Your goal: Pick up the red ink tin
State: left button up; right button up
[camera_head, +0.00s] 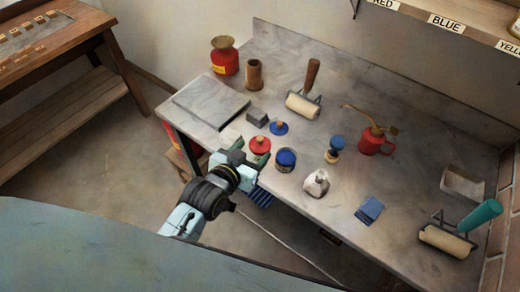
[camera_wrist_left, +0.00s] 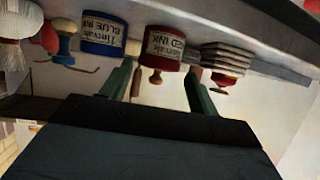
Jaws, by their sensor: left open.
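The red ink tin (camera_head: 260,145), with a red top, stands on the grey metal bench near its front edge. In the left wrist view, which looks upside down, the labelled red tin (camera_wrist_left: 163,47) shows between my two green fingers. My left gripper (camera_head: 258,164) is open at the near side of the tin; it also shows in the left wrist view (camera_wrist_left: 158,88). I cannot tell whether the fingers touch the tin. My right gripper is not in view.
The blue ink tin (camera_head: 286,160) stands close right of the red one, with a blue lid (camera_head: 279,128) behind. A grey block (camera_head: 257,117) and a slab (camera_head: 211,101) lie to the left.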

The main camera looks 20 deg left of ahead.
aim_at(263, 143)
pick_arm(q)
jog(key=shift+b+x, duration=0.45)
jog(key=shift+x, duration=3.05)
jog(key=shift+f, duration=0.15)
jog(key=shift+c, duration=0.4)
jog(key=c, duration=0.8)
